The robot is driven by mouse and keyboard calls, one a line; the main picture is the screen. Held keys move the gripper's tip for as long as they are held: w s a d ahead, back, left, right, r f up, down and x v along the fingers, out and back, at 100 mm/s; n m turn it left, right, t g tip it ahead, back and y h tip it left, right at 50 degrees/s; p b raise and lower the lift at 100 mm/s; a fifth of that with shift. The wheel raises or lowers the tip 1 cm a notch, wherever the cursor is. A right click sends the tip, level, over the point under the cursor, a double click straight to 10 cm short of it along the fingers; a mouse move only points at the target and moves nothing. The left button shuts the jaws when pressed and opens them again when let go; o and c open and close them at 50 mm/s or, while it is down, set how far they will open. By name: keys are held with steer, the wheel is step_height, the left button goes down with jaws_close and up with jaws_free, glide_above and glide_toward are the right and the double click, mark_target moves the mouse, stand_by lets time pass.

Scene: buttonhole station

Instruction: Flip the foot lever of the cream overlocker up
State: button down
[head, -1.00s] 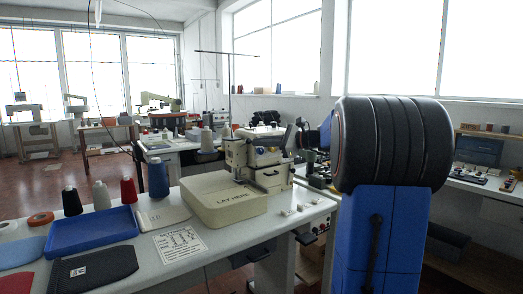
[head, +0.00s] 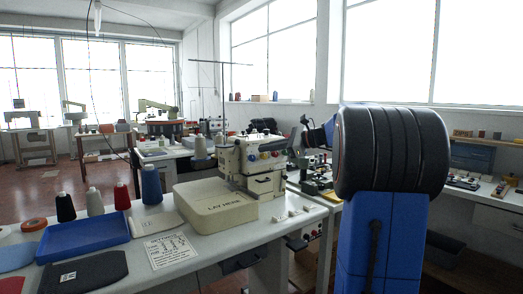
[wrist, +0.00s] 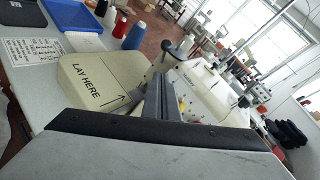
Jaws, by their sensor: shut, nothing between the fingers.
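The cream overlocker (head: 252,155) stands on the pale workbench (head: 215,250) in the head view, with red, yellow and blue dials on its front. It also shows in the wrist view (wrist: 208,92), just beyond my gripper. I cannot pick out its foot lever in either view. A cream block marked LAY HERE (head: 213,208) sits in front of the overlocker. My gripper (wrist: 160,84) is shut and empty in the wrist view, between the block and the overlocker. Whether its fingers touch the machine cannot be told. In the head view I cannot make it out clearly.
A blue tray (head: 88,235), thread cones (head: 151,184), a printed card (head: 171,250) and a dark pad (head: 85,276) lie on the bench's left. Small white pieces (head: 293,214) lie near the bench's right edge. A thread stand (head: 222,95) rises behind the overlocker.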

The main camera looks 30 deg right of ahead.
steer(key=r+v, duration=0.1)
steer(key=v, duration=0.6)
steer(key=shift+d+r, duration=0.15)
steer(key=shift+d, duration=0.05)
steer(key=shift+w, duration=0.1)
